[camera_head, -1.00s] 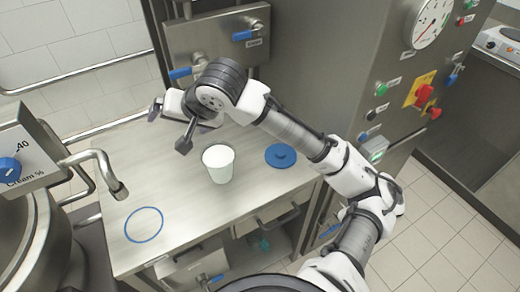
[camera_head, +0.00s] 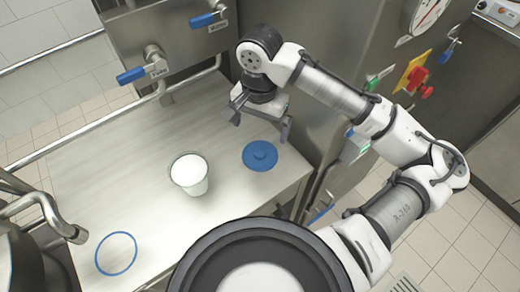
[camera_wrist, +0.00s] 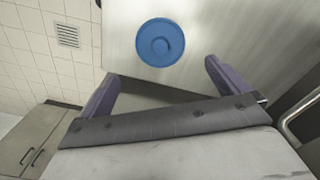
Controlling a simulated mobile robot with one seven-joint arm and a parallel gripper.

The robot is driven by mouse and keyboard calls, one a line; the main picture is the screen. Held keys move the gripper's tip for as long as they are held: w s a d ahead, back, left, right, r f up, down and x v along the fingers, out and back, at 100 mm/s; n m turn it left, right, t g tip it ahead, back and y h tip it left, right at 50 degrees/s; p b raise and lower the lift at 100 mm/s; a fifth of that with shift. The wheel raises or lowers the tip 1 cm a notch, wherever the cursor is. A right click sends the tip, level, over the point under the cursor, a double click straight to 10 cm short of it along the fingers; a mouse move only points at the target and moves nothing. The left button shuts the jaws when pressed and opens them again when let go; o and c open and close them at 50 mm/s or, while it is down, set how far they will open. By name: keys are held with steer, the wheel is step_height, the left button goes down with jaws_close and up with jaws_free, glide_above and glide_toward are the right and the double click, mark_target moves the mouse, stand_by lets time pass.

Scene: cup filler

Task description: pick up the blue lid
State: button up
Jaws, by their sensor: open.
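The blue lid (camera_head: 260,155) is a round disc with a small knob, lying flat on the steel table near its right end. It also shows in the wrist view (camera_wrist: 160,42), beyond the fingertips and roughly between their lines. My gripper (camera_head: 261,129) is open and empty, above the table just behind the lid in the head view. Its two fingers are spread wide in the wrist view (camera_wrist: 160,78). Nothing touches the lid that I can see.
A white cup (camera_head: 189,174) stands on the table (camera_head: 125,155) left of the lid. A blue ring (camera_head: 116,254) marks the table's front left. Blue-handled valves (camera_head: 133,75) are at the back. A steel cabinet (camera_head: 310,110) rises behind and to the right.

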mark_target(260, 152)
step_height(260, 152, down, 11)
steer(key=shift+w+r+p, duration=0.1)
steer(key=shift+r+p, duration=0.1)
steer(key=shift+p, duration=0.65)
steer(key=c, duration=0.7)
